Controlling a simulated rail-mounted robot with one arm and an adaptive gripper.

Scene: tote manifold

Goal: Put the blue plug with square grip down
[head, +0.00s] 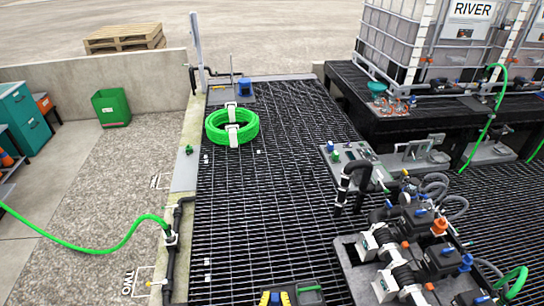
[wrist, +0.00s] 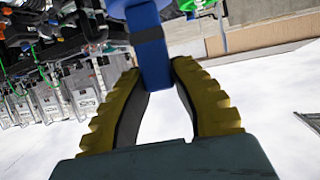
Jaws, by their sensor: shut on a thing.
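The blue plug (wrist: 152,45) with a square grip shows at the top centre of the wrist view, with a dark band across it. My gripper (wrist: 158,75) has ridged yellow fingers, one on each side of the plug's grip, and is shut on it. The plug's far end runs out of the top of the wrist view. In the head view, my gripper (head: 275,298) shows at the bottom edge, with a little blue between the yellow fingers. The plug is held up, and I see no surface touching it.
A dark grating (head: 270,200) fills the middle, mostly clear. A green hose coil (head: 232,126) lies at its far end. A grey panel (head: 350,156) with small fittings stands right of centre. Pumps and hoses (head: 410,245) crowd the right. Caged tanks (head: 440,45) stand behind.

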